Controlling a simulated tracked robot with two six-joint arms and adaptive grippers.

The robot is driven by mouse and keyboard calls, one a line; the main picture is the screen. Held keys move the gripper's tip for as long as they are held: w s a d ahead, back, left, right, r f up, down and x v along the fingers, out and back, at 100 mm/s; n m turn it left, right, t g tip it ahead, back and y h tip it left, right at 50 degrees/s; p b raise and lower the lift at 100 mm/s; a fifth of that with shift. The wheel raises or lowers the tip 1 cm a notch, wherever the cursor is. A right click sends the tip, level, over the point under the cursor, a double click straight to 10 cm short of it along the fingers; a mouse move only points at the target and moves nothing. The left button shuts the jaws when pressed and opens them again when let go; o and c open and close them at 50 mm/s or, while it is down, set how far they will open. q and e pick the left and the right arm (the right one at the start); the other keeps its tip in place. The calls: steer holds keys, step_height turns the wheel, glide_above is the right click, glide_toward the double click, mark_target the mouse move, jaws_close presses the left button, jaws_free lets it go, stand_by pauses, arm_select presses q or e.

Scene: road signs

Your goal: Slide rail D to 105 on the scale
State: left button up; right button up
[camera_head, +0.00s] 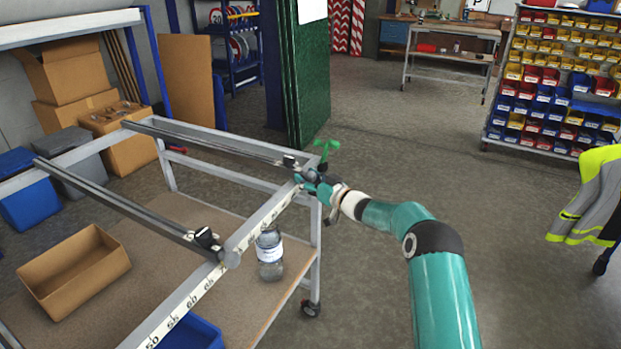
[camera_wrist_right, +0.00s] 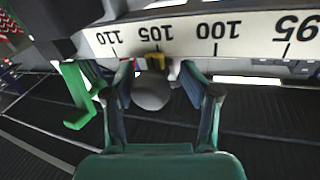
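Two dark rails cross the grey metal frame. The far rail (camera_head: 215,142) ends at a black block (camera_head: 290,161) beside my right gripper (camera_head: 308,180); no letter is legible on it. In the right wrist view, my right gripper (camera_wrist_right: 154,80) has its fingers apart on either side of a round grey knob (camera_wrist_right: 152,92), with a gap visible. A yellow pointer (camera_wrist_right: 154,61) above the knob sits at the 105 mark or slightly toward 110 on the white scale (camera_wrist_right: 190,33). A green lever (camera_wrist_right: 80,95) is left of the fingers. My left gripper is out of view.
The near rail (camera_head: 120,205) ends at another black block (camera_head: 207,239). On the lower shelf are a jar (camera_head: 269,255), an open cardboard box (camera_head: 75,272) and a blue bin (camera_head: 190,333).

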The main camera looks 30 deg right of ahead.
steer(key=shift+s+d, duration=0.2)
steer(key=shift+d, duration=0.05)
steer(key=shift+s+d+f, duration=0.1)
steer(key=shift+s+d, duration=0.05)
steer(key=shift+s, duration=0.4)
steer(key=s+d, duration=0.1)
steer(key=s, duration=0.9)
steer(key=shift+s+d, duration=0.3)
steer(key=shift+d, duration=0.1)
